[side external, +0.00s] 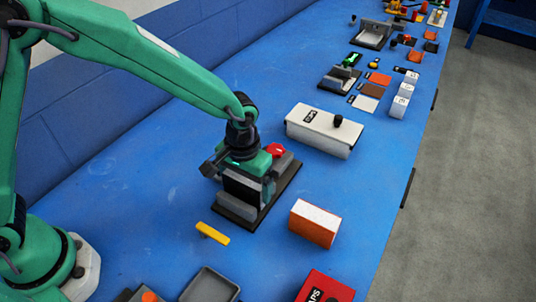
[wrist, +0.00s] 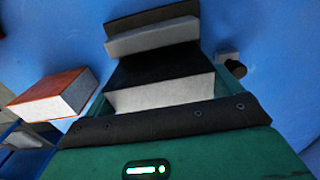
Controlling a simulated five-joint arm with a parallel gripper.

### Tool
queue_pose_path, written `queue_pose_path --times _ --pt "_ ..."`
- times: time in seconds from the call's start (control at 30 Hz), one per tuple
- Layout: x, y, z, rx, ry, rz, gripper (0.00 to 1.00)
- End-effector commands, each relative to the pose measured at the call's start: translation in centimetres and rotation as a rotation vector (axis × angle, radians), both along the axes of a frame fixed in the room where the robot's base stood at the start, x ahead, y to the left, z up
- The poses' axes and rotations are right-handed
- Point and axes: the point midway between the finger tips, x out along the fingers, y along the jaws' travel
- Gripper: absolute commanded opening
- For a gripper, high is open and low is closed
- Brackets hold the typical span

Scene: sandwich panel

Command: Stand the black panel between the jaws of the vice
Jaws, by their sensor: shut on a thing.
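My gripper (side external: 248,178) is shut on the black panel (side external: 240,190), which is upright at the vice (side external: 279,194). The black panel also shows in the wrist view (wrist: 160,67), with a pale edge facing the camera and a green finger at each side. The vice's near grey jaw (side external: 236,211) stands in front of the panel's lower part. The vice's other jaw (side external: 284,164) is behind my gripper. One grey jaw (wrist: 152,37) shows beyond the panel in the wrist view. The panel's bottom edge is hidden, so I cannot tell whether it rests on the vice.
An orange panel with a white face (side external: 315,222) stands right of the vice. A yellow bar (side external: 213,234) lies in front. A white box with a black knob (side external: 325,130) is behind right. A grey tray (side external: 210,286) and red box (side external: 325,288) are at the near edge.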

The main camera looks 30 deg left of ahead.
Motion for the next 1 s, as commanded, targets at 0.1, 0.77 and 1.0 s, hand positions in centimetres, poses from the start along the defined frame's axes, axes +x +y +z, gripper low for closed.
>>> queue_pose_path --times 0.1,0.77,1.0 --pt "0.00 0.00 -0.10 0.000 0.000 0.000 0.67" --pt "0.00 0.00 -0.10 0.000 0.000 0.000 1.00" --pt "0.02 -0.01 0.18 -0.001 -0.001 0.000 1.00"
